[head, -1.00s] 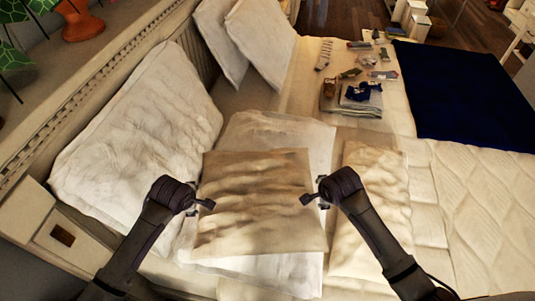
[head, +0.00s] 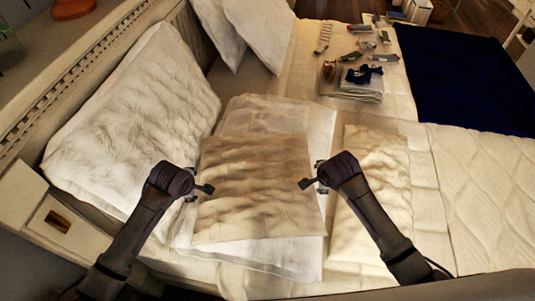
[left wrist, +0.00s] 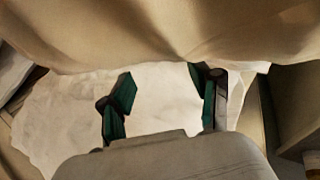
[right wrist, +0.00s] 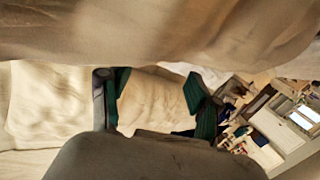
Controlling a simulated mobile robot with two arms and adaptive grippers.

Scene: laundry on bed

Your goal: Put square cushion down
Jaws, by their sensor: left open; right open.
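The square cushion (head: 262,185) is beige and wrinkled. In the head view it lies over a white pillow (head: 300,262) on the bed. My left gripper (head: 208,188) is at its left edge and my right gripper (head: 306,184) is at its right edge. In the left wrist view the left gripper (left wrist: 160,95) is open, with the cushion (left wrist: 170,30) across the top of the view. In the right wrist view the right gripper (right wrist: 158,95) is open, with the cushion (right wrist: 150,30) above its fingers. Nothing shows between either pair of fingers. The cushion's underside is hidden in the head view.
A second beige cushion (head: 372,195) lies right of my right gripper. A large white pillow (head: 130,130) leans on the headboard at left. Folded cloths (head: 352,90) and small items lie farther back, beside a dark blue blanket (head: 465,80). The quilt (head: 480,200) at right is clear.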

